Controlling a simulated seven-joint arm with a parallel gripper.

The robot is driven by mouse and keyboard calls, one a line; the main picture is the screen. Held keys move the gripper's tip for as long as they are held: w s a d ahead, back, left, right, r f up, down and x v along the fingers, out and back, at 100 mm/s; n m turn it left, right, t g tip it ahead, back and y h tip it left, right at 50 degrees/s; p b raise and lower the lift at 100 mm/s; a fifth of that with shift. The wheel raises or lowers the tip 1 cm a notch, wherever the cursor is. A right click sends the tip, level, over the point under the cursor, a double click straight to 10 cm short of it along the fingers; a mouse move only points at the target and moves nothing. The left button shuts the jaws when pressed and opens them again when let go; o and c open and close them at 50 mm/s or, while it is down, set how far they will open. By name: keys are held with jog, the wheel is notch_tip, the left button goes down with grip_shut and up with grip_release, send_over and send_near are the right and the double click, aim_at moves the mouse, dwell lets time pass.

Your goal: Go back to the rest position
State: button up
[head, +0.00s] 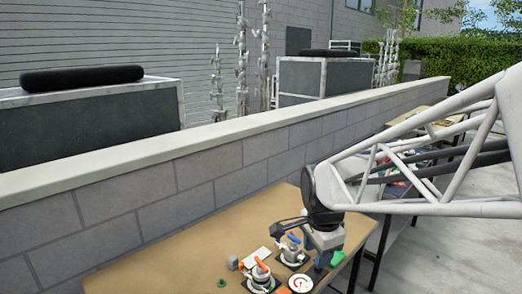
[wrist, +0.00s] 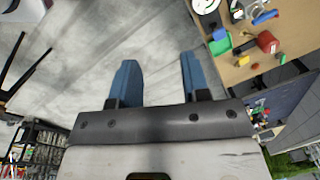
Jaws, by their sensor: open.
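My gripper (wrist: 158,75) shows two blue fingers set well apart in the wrist view, with only grey floor (wrist: 85,65) between and beyond them. Nothing is held. In the head view my gripper (head: 322,262) hangs at the right end of the brown table (head: 190,250), near the valve with the blue handle (head: 293,247) and a green piece (head: 337,258). My arm comes in from the right and hides part of the table behind it. I cannot tell the gripper's exact height above the table.
A valve with an orange handle (head: 261,269), a round gauge (head: 300,283) and a grey cube (head: 233,262) stand on the table. A block wall (head: 150,195) runs behind.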

jog(key=s+d+r+n, duration=0.1)
jog(key=s+d+n, duration=0.1)
jog(key=s+n, duration=0.4)
jog(key=s+d+r+n+t, duration=0.1)
jog(key=s+d+n, duration=0.2)
jog(key=s+n, duration=0.4)
jog(key=s, duration=0.4)
jog(key=shift+d+r, duration=0.2)
jog(key=shift+d, duration=0.15)
